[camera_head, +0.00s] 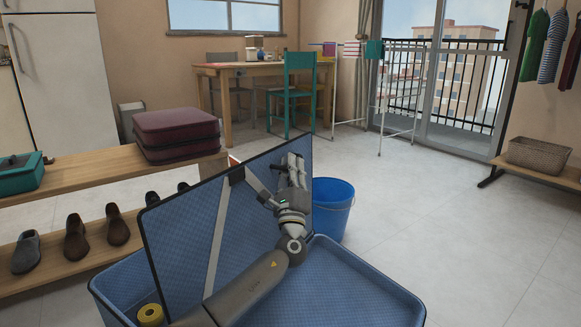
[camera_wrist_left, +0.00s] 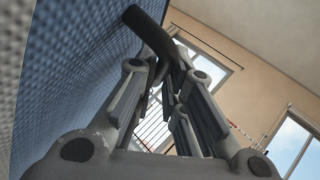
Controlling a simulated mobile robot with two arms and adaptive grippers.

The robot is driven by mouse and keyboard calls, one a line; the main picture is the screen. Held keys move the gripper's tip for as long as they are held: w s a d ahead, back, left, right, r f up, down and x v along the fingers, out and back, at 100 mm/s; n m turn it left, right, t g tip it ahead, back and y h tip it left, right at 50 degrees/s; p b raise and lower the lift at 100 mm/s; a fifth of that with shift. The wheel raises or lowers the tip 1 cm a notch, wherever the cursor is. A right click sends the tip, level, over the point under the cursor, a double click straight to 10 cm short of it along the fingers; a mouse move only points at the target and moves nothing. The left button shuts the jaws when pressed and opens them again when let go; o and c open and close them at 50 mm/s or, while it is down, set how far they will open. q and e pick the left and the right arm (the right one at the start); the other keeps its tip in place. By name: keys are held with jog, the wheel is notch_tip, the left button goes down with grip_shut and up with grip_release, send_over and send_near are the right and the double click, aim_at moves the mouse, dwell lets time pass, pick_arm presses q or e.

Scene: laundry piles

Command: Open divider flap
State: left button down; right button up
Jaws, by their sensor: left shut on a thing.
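The divider flap (camera_head: 185,235) is a blue quilted panel with a dark rim and grey straps. It stands raised and tilted in the open blue suitcase (camera_head: 375,290), whose two halves lie on either side of it. My left gripper (camera_head: 292,165) is at the flap's upper right part. In the left wrist view the gripper (camera_wrist_left: 168,78) is shut on a dark piece of the flap's edge (camera_wrist_left: 150,35), with the quilted face (camera_wrist_left: 75,75) close at left. The exact grip point is hidden in the head view. My right gripper is not seen.
A yellow roll (camera_head: 150,314) lies in the suitcase's left half. A blue bucket (camera_head: 333,200) stands just behind the suitcase. A wooden shoe bench (camera_head: 100,170) with a folded maroon case (camera_head: 175,128) stands at left. The floor at right is clear.

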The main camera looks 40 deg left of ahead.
pick_arm(q)
jog(key=shift+f, duration=0.15)
jog(key=c, duration=1.8)
grip_release()
jog(key=v, duration=1.2)
